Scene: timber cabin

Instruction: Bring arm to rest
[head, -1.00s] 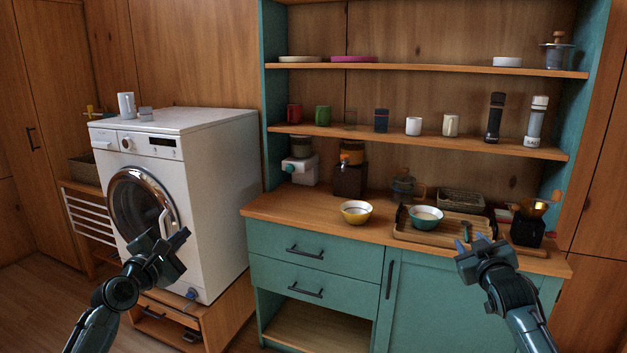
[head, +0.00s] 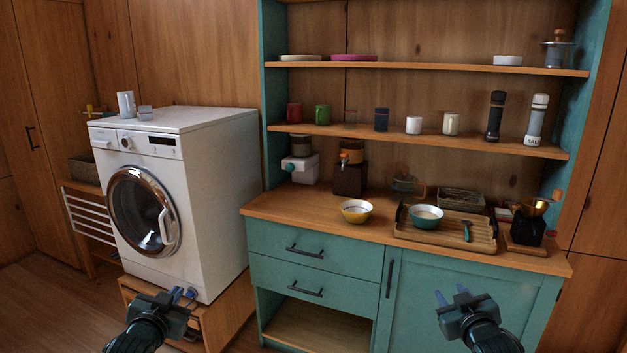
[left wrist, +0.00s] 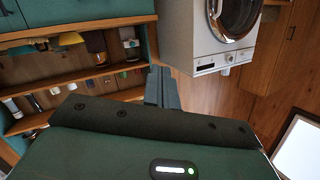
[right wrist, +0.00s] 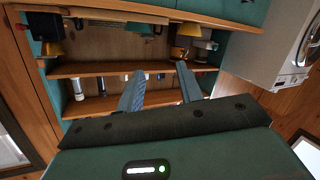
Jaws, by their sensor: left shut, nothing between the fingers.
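My left gripper (head: 178,296) is low in the head view, in front of the washing machine's wooden stand. Its fingers are together and hold nothing; they also show shut in the left wrist view (left wrist: 162,88). My right gripper (head: 451,296) is low in front of the teal cabinet door. Its two fingers stand apart with nothing between them, which also shows in the right wrist view (right wrist: 160,90). Both grippers are clear of the counter and touch nothing that I can see.
A white washing machine (head: 215,190) stands on a wooden drawer base at left. The counter (head: 290,208) holds a yellow bowl (head: 356,211), a wooden tray (head: 446,241) with a teal bowl (head: 426,216), and a grinder (head: 528,228). Open floor (head: 50,300) lies at lower left.

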